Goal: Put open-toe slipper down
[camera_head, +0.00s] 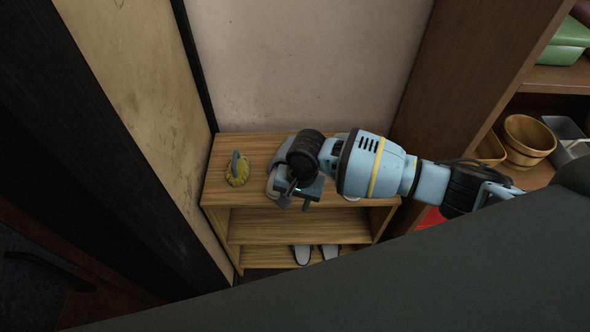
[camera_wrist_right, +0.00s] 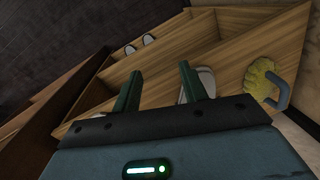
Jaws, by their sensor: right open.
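My right gripper (camera_head: 296,203) is over the top board of a wooden shoe rack (camera_head: 218,190), its jaws apart. In the right wrist view the two fingers (camera_wrist_right: 160,72) stand apart with only wood visible between them. A pale grey-white slipper (camera_head: 273,184) lies on the top board beside the gripper, partly hidden by it. In the right wrist view a whitish slipper (camera_wrist_right: 206,78) shows just beside one finger, partly covered by it. I cannot tell whether they touch, or see its toe clearly. My left gripper is not in view.
A yellow brush-like thing with a grey handle (camera_head: 237,169) stands on the rack's top left. A pair of white slippers (camera_head: 302,254) sits on the lowest shelf. Walls close in behind and left. A brown cabinet with a wooden bucket (camera_head: 528,138) stands right.

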